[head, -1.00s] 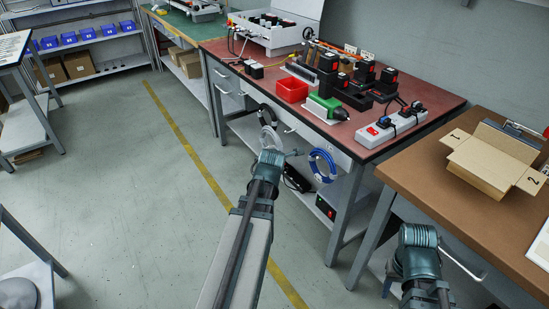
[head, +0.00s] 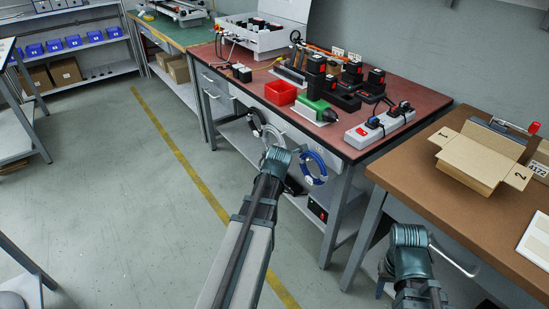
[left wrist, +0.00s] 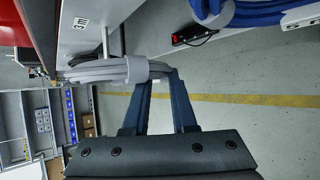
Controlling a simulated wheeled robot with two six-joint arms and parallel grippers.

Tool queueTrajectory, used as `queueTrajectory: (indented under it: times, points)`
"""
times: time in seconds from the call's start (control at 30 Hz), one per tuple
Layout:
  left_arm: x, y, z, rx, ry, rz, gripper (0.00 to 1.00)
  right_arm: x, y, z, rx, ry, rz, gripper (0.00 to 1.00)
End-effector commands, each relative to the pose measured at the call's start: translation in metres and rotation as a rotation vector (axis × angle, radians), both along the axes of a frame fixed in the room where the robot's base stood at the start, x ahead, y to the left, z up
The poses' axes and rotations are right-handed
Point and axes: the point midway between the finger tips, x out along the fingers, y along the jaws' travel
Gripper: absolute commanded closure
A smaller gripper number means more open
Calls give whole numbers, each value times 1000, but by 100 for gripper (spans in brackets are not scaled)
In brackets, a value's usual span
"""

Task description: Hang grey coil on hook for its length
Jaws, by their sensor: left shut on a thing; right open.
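The grey coil (left wrist: 108,70) is pinched in my left gripper (left wrist: 155,78), whose two fingers close on its strapped part in the left wrist view. In the head view the grey coil (head: 271,133) is at the front of the red-topped bench, just beyond my left gripper (head: 279,152). A small hook (left wrist: 105,42) sticks out beside a "3m" label (left wrist: 80,23), close to the coil. I cannot tell whether the coil is around the hook. My right gripper (head: 386,271) is low by the brown bench, open and mostly hidden behind its wrist.
A blue coil (head: 314,168) hangs on the bench front, right of my left gripper. A dark coil (head: 253,122) hangs to the left. The red-topped bench (head: 410,98) carries tools and a power strip (head: 380,128). The floor on the left is clear.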

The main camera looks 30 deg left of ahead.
Motion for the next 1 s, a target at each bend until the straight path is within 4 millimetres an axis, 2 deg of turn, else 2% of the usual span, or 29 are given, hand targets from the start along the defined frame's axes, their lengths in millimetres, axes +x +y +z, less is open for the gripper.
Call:
queueTrajectory:
  times: [0.5, 1.0]
  points:
    - [28, -11, -6, 0, 0, -1, 100, 0, 0, -6, 1, 0, 1, 50]
    - [36, -15, -14, 1, 0, -1, 100, 0, 0, -14, 2, 0, 3, 50]
